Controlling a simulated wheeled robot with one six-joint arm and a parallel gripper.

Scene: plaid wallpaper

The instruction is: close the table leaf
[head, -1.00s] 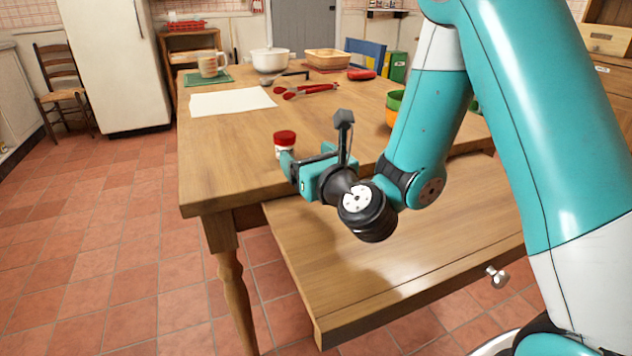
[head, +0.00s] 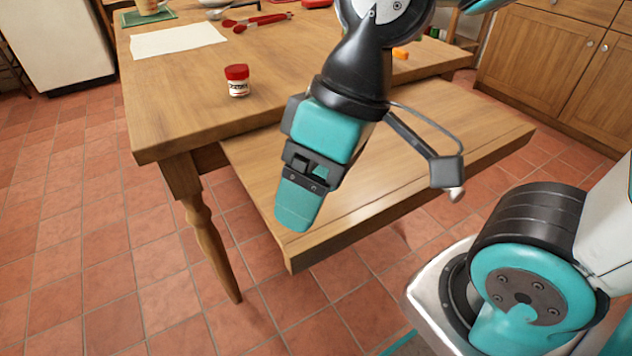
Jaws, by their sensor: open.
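The table leaf (head: 400,200) is a wooden board pulled out from under the table's near side, a little below the tabletop. My gripper (head: 370,192) is open and empty, pointing down in front of the leaf. Its teal-tipped finger overlaps the leaf's left part in the picture, and its dark finger overlaps the front edge at the knob. I cannot tell whether either finger touches the leaf or the knob.
The wooden table (head: 190,95) bears a red-capped jar (head: 237,82) near its front edge, white paper (head: 176,39) and red-handled tongs (head: 262,20). A turned table leg (head: 205,235) stands left of the leaf. Tiled floor in front is clear. Wooden cabinets (head: 545,55) stand at back right.

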